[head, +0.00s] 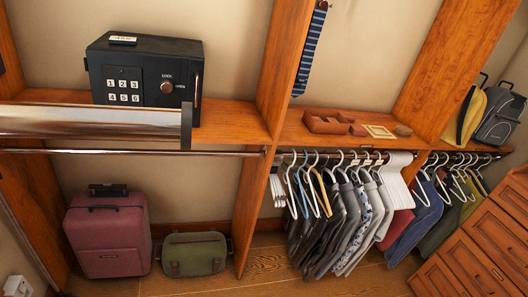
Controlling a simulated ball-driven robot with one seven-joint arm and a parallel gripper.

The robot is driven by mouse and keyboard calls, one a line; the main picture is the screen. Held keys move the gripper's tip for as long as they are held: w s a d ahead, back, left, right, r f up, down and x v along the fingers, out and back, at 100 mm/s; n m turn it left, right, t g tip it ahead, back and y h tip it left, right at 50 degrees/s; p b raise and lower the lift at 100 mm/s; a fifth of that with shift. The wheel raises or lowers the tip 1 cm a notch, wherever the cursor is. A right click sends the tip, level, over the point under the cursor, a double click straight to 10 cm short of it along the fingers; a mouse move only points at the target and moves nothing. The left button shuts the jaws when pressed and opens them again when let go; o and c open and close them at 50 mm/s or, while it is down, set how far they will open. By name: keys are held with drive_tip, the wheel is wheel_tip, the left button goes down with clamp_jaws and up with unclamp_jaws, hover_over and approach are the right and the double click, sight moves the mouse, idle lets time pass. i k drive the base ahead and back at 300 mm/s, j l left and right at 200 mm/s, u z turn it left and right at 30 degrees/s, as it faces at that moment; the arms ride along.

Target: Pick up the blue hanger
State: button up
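A light-blue hanger (303,190) hangs from the metal rod in the middle bay, among the bare hangers at the left end of the row. A white hanger (291,190) is close on its left and a tan wooden hanger (321,190) is close on its right. The hangers overlap, so parts of the blue one are hard to separate from its neighbours. No garment shows on it.
Dark and grey clothes (345,225) hang right of the bare hangers. An upright wooden divider (262,170) stands left of them. A shiny metal bar (90,120) crosses the left foreground below a black safe (145,75). A drawer unit (480,245) stands right.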

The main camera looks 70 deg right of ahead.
sight(306, 217)
drive_tip(key=z, duration=2)
drive_tip(key=i+l+u, duration=0.2)
drive_tip(key=i+l, duration=0.5)
drive_tip(key=i+l+u, duration=0.35)
drive_tip(key=l, duration=0.3)
drive_tip(key=i+l+u, duration=0.15)
drive_tip(key=l, duration=0.2)
drive_tip(key=i+l+u, duration=0.2)
drive_tip(key=l, duration=0.2)
drive_tip(key=i+l+u, duration=0.15)
drive_tip(key=l, duration=0.2)
drive_tip(key=k, duration=0.05)
